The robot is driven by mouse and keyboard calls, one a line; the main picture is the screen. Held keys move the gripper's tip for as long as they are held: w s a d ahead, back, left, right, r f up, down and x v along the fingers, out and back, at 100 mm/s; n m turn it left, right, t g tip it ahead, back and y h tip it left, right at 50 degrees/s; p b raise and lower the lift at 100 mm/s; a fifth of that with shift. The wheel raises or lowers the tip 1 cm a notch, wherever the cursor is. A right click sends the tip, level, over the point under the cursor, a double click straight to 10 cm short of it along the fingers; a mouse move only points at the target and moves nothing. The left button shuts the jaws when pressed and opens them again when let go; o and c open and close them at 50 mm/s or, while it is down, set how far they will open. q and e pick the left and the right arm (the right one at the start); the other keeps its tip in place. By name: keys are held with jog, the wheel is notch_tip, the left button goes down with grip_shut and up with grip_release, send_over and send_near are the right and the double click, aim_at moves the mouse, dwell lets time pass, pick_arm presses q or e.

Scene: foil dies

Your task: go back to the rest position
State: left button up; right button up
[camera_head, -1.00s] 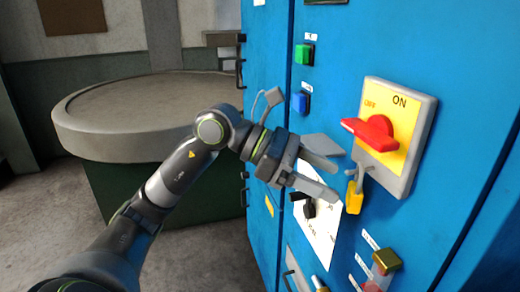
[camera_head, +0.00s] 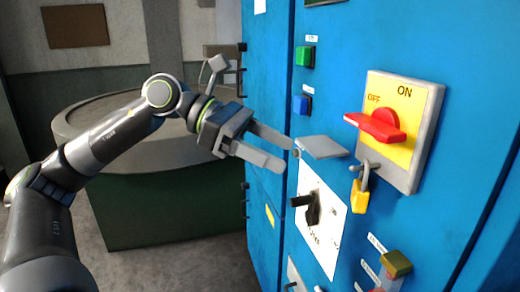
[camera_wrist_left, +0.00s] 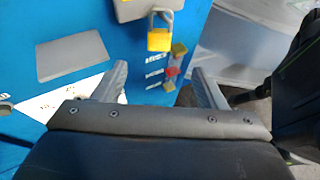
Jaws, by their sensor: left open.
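My left gripper (camera_head: 279,149) is open and empty in the head view, in front of the blue cabinet (camera_head: 370,35) and left of the switch panel. Its two fingers also show spread apart in the left wrist view (camera_wrist_left: 163,88). The red rotary handle (camera_head: 380,125) sits on a yellow plate marked OFF and ON. A yellow padlock (camera_head: 360,196) hangs by its shackle below the handle; it also shows in the left wrist view (camera_wrist_left: 159,40). The gripper is apart from the padlock. My right gripper is not in view.
A grey flap (camera_head: 321,147) and a black selector switch (camera_head: 311,206) on a white plate are close to the fingers. Green (camera_head: 305,56) and blue (camera_head: 302,104) buttons are above. A round grey-topped table (camera_head: 85,117) stands behind my left arm.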

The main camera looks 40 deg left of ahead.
pick_arm(q)
jog(key=shift+b+v, duration=0.55)
jog(key=shift+v, duration=0.5)
